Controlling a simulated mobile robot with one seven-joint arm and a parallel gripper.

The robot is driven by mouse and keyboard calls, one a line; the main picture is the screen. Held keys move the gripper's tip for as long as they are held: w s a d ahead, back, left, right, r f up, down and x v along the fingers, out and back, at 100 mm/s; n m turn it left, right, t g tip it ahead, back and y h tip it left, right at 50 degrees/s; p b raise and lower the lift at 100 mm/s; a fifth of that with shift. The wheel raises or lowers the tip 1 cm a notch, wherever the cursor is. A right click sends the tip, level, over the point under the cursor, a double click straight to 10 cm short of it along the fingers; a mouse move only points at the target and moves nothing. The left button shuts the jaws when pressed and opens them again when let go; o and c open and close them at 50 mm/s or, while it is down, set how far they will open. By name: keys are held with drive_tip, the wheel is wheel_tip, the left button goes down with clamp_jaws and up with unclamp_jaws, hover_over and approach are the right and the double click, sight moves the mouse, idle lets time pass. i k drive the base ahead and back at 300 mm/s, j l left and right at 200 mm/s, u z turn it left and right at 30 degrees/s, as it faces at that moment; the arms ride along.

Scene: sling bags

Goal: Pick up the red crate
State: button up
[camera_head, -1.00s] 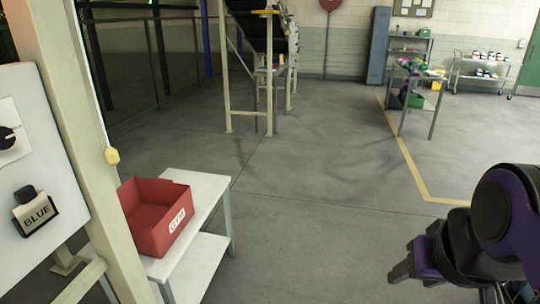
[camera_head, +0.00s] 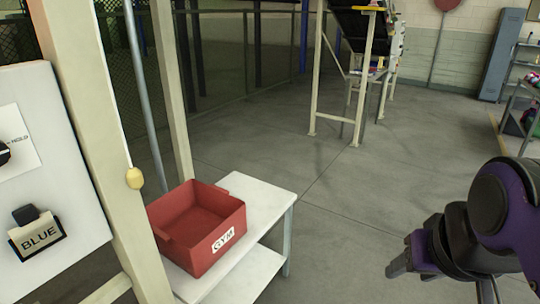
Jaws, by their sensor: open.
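The red crate (camera_head: 203,226) sits upright on the top of a white table (camera_head: 265,204) at the lower left of the head view. It is open at the top, looks empty as far as I can see inside, and bears a white label reading GYM on its near side. My gripper (camera_head: 392,270) is at the lower right, well apart from the crate, with bare floor between them. It is open and holds nothing that I can see.
The table has a lower shelf. Open grey floor (camera_head: 340,215) lies right of the table. A cream frame (camera_head: 365,75) stands at the back.

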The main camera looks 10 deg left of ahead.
sight(194, 224)
drive_tip(key=i+u, duration=0.2)
drive_tip(key=u, duration=0.15)
drive_tip(key=i+u, duration=0.2)
drive_tip(key=u, duration=0.2)
drive_tip(key=i+l+u, duration=0.1)
drive_tip(key=i+u, duration=0.25)
drive_tip(key=k, duration=0.1)
